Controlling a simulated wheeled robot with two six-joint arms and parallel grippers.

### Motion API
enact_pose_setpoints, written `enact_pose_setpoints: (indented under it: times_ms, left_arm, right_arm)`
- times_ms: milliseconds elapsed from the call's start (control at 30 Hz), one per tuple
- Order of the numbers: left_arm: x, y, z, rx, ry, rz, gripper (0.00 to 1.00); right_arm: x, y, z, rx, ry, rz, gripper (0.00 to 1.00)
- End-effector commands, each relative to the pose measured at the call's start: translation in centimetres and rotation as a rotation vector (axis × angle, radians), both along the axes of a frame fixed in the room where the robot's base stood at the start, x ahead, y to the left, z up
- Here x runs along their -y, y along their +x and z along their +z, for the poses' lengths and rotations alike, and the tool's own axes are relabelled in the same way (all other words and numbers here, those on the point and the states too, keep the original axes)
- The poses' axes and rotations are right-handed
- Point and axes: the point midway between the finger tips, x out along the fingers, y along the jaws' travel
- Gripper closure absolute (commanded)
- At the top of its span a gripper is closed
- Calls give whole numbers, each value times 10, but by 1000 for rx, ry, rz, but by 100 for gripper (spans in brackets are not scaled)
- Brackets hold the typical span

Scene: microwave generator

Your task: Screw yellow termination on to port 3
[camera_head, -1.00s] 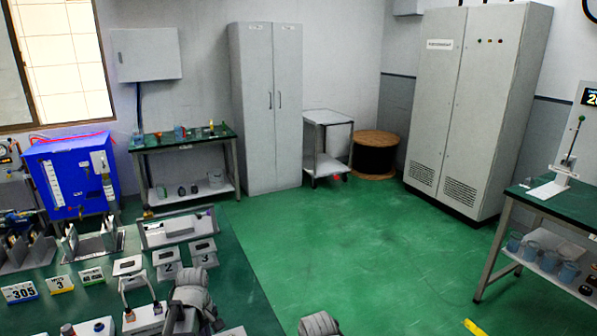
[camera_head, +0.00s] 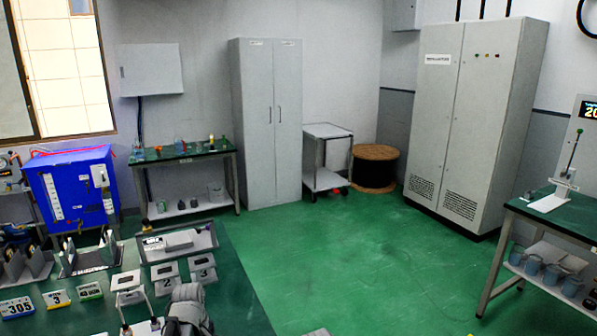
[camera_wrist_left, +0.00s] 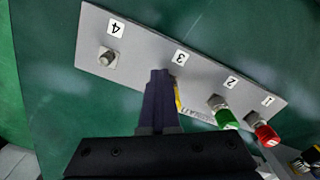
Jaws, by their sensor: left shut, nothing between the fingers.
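In the left wrist view, a grey panel (camera_wrist_left: 140,48) carries ports numbered 4, 3, 2 and 1 from left to right. Port 4 (camera_wrist_left: 107,57) is a bare metal connector. A green termination (camera_wrist_left: 225,118) sits at port 2 and a red termination (camera_wrist_left: 265,132) at port 1. My left gripper (camera_wrist_left: 161,75) is shut and empty just below the label 3. Its fingers cover the port 3 area. A sliver of the yellow termination (camera_wrist_left: 178,97) shows along their right side; whether it is seated on port 3 is hidden. My right gripper is not in view.
In the head view, a green-topped bench (camera_head: 235,300) holds numbered stands 2 (camera_head: 165,272) and 3 (camera_head: 202,268). A blue cabinet (camera_head: 75,190) stands behind it on the left. Green floor (camera_head: 350,255) is open to the right.

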Motion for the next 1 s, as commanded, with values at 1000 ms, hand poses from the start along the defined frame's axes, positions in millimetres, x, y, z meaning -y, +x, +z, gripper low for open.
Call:
enact_pose_setpoints:
  times_ms: [1000]
  left_arm:
    - [-14, -14, 0, 3, 9, 4, 100]
  right_arm:
    - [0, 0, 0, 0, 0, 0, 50]
